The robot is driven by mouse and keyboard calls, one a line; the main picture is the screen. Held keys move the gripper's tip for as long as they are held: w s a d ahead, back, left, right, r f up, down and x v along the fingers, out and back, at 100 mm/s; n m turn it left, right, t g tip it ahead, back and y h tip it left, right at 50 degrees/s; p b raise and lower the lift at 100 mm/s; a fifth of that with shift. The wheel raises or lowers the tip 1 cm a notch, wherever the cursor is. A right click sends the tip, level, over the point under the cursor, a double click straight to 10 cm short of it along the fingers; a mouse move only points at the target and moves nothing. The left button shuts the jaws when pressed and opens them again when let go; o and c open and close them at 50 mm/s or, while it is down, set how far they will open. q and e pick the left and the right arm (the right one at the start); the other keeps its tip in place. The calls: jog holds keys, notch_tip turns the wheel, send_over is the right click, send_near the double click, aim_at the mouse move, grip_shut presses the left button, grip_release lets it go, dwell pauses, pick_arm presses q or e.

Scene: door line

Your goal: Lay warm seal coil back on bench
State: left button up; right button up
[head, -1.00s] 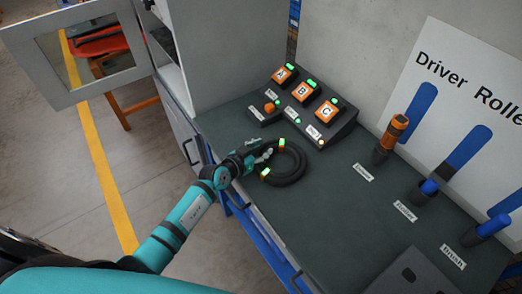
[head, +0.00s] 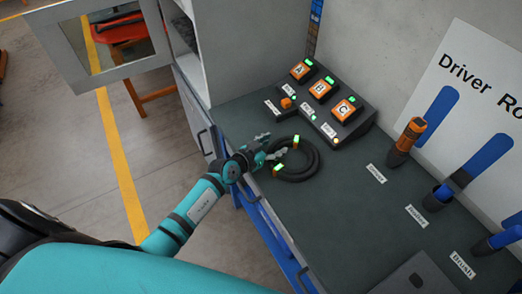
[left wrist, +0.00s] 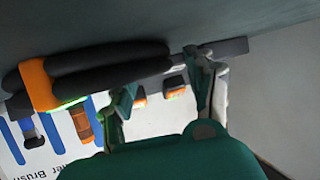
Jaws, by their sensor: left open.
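The seal coil is a black ring (head: 297,177) with orange-and-green bands, lying flat on the dark bench top (head: 335,215) in front of the button panel. My left gripper (head: 275,144) is open at the coil's left side, one finger pointing over the ring's near-left rim and the other outside it. In the left wrist view the coil (left wrist: 105,72) shows as thick black strands with an orange band, beyond the spread fingers (left wrist: 162,90). Whether a finger touches it, I cannot tell. My right gripper is not in view.
The button panel (head: 330,100) with orange A, B and C buttons stands behind the coil. Tools stand in holders at the right, including an orange-handled one (head: 408,138). An open cabinet door (head: 62,78) is at upper left.

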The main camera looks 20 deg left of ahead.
pick_arm(q)
jog(key=v, duration=1)
jog(key=shift+s+a+r+p, duration=0.15)
jog(key=shift+s+r+p, duration=0.05)
jog(key=shift+s+p, duration=0.15)
